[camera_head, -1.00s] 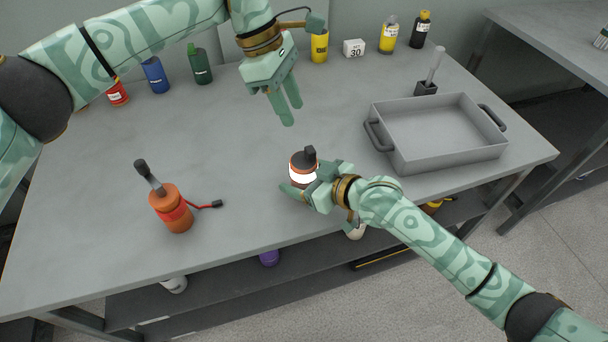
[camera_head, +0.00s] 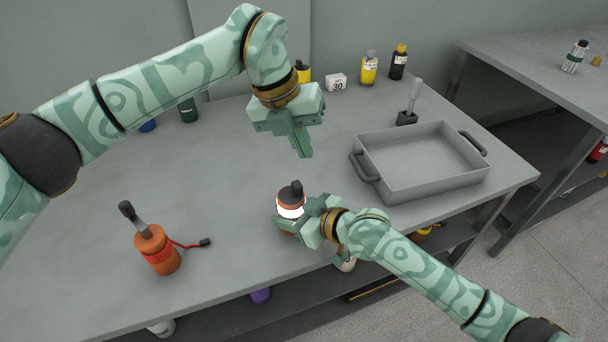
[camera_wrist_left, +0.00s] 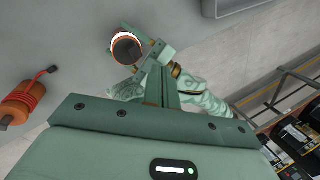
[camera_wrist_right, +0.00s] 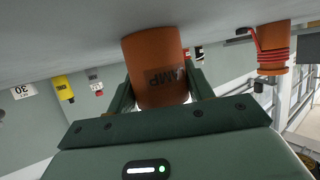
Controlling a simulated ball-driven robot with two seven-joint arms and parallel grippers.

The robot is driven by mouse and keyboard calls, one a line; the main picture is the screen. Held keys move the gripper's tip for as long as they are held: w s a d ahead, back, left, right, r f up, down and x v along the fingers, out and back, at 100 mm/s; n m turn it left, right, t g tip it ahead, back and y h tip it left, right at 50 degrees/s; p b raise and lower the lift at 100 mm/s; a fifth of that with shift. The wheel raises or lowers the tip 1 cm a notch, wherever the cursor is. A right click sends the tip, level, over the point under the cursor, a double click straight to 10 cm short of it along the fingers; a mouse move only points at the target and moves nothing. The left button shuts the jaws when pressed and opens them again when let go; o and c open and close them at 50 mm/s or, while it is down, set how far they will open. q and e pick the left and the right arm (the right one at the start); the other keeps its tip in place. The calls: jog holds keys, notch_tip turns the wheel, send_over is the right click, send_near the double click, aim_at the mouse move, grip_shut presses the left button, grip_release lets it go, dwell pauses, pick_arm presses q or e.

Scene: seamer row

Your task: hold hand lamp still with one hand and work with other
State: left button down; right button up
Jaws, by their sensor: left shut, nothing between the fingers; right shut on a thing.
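The hand lamp (camera_head: 291,205), an orange cylinder with a white band and dark cap, stands upright near the table's front edge. My right gripper (camera_head: 290,222) is shut on its body from the front right. The right wrist view shows its orange side (camera_wrist_right: 157,65) between the fingers, lettering partly readable as "AMP". My left gripper (camera_head: 305,154) is shut and empty, pointing down above the table behind the lamp, apart from it. In the left wrist view the lamp's dark top (camera_wrist_left: 127,48) shows beyond my shut left fingers (camera_wrist_left: 161,72).
An orange tool with a red cord (camera_head: 158,250) stands at the front left. A grey tray with handles (camera_head: 375,170) is on the right, with a brush in a holder (camera_head: 407,117) behind it. Several bottles and a "30" block (camera_head: 336,82) line the back. The middle left is clear.

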aim_at(297, 188)
pick_arm(q)
jog(key=n, duration=0.8)
jog(key=n+t, duration=0.1)
jog(key=n, duration=0.8)
jog(key=w+d+n, duration=0.1)
jog(key=n, duration=0.7)
jog(key=shift+r+n, duration=0.4)
notch_tip(297, 188, down, 9)
jog(key=shift+s+a+f, duration=0.2)
jog(key=shift+a, duration=0.1)
